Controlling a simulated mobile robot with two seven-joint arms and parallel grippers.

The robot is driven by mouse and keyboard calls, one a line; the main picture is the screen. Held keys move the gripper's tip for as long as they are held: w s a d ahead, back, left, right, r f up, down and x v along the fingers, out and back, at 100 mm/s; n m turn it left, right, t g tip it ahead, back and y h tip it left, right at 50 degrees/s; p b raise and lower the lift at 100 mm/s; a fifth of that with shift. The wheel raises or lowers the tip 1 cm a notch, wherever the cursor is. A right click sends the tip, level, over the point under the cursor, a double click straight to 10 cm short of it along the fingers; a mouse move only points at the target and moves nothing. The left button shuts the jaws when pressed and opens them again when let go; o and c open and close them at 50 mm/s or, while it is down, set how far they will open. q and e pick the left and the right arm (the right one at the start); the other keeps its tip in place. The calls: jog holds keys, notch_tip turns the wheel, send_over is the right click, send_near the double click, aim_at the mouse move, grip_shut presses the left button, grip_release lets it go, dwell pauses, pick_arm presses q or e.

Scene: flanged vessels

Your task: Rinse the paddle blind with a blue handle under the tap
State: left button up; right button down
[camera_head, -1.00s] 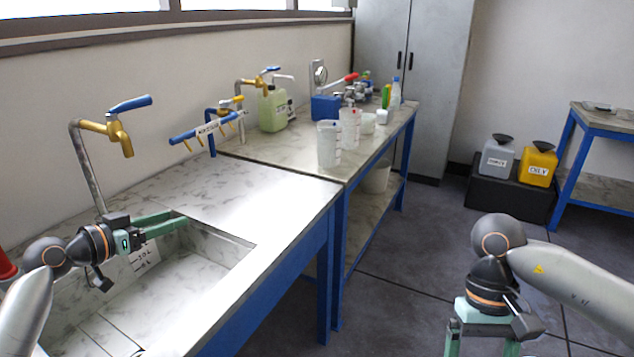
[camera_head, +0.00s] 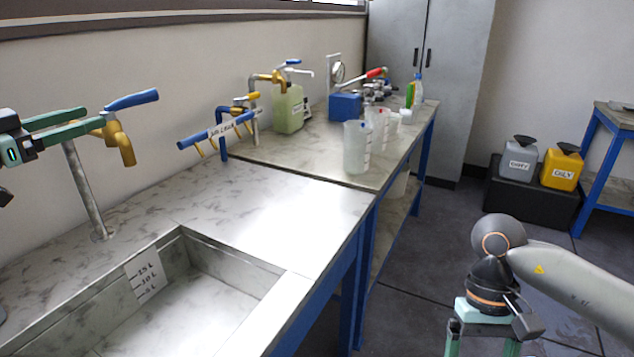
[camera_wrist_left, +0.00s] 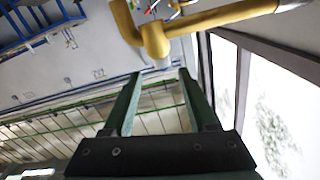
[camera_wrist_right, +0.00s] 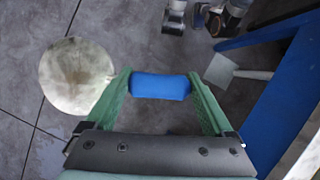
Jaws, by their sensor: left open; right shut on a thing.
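The gold tap (camera_head: 122,148) with a blue lever (camera_head: 132,100) rises on a grey pipe behind the marbled sink (camera_head: 175,317). My left gripper (camera_head: 95,120) is open and empty, its fingers pointing at the tap just below the lever. The tap also shows beyond the fingertips in the left wrist view (camera_wrist_left: 153,38). My right gripper (camera_wrist_right: 160,88) is shut on the blue handle (camera_wrist_right: 160,86) of the paddle blind. The head view cuts off the right fingertips.
A blue manifold with small yellow taps (camera_head: 215,133), a green canister (camera_head: 288,110) and clear beakers (camera_head: 357,146) stand along the bench to the right. Waste canisters (camera_head: 517,160) stand on a black block. Open floor lies right of the bench.

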aim_at(126, 101)
jog(key=shift+w+a+r, duration=0.1)
jog(key=shift+w+a, duration=0.1)
jog(key=shift+w, duration=0.05)
jog(key=shift+r, duration=0.15)
pick_arm(q)
jog(key=p+x, duration=0.1)
jog(key=x, duration=0.2)
jog(key=p+x, duration=0.1)
jog(key=x, duration=0.3)
jog(key=r+p+x, duration=0.1)
jog(key=x, duration=0.2)
jog(key=shift+w+a, duration=0.1)
jog(key=shift+w, duration=0.15)
pick_arm(e)
notch_tip(126, 101, up, 3)
jog(key=shift+f, duration=0.1)
pick_arm(q)
jog(key=shift+w+d+f+p, duration=0.2)
jog(key=shift+w+d+p, duration=0.1)
jog(key=shift+w, duration=0.45)
pick_arm(e)
jog(key=shift+r, duration=0.2)
pick_arm(q)
grip_shut()
